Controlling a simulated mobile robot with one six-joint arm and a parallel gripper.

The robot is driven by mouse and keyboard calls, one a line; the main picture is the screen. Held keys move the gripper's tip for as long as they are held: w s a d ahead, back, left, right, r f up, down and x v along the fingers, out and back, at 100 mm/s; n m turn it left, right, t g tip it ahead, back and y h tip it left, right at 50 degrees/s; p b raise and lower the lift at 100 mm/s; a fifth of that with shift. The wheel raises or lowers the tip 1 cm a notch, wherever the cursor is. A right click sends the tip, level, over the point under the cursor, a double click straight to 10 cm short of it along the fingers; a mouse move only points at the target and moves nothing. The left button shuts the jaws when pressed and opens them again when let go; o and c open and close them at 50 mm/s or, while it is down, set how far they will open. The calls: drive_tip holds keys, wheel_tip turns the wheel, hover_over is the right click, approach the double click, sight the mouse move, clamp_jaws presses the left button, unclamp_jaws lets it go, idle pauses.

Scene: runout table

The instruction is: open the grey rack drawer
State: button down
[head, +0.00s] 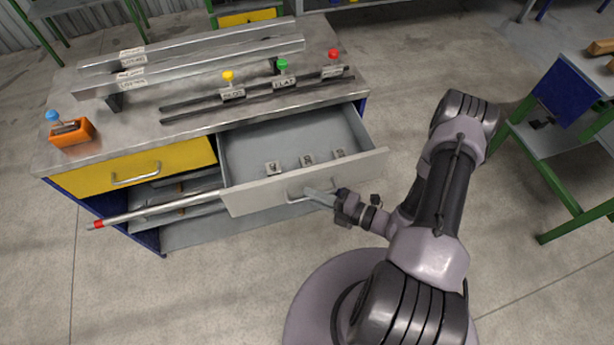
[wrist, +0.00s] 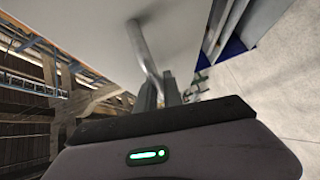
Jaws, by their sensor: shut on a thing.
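The grey rack drawer (head: 260,197) is pulled well out from under the bench top in the head view, so its inside shows. Several small labelled blocks (head: 307,160) lie in it. My gripper (head: 310,195) is at the drawer's front and is shut on the bar handle. In the wrist view the drawer handle (wrist: 145,48) runs down between the fingers of my gripper (wrist: 160,90), with the grey drawer front (wrist: 80,20) behind it.
A yellow drawer (head: 90,178) is shut at the left. A rod with a red tip (head: 150,212) sticks out below it. A green-legged table (head: 560,140) stands right; the floor between is clear.

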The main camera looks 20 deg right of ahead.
drive_tip(key=shift+s, duration=2.05)
drive_tip(key=c, duration=1.5)
unclamp_jaws()
drive_tip(key=shift+d, duration=0.1)
drive_tip(key=p+v, duration=0.3)
drive_tip(key=v, duration=1.4)
drive_tip(key=shift+s, duration=0.2)
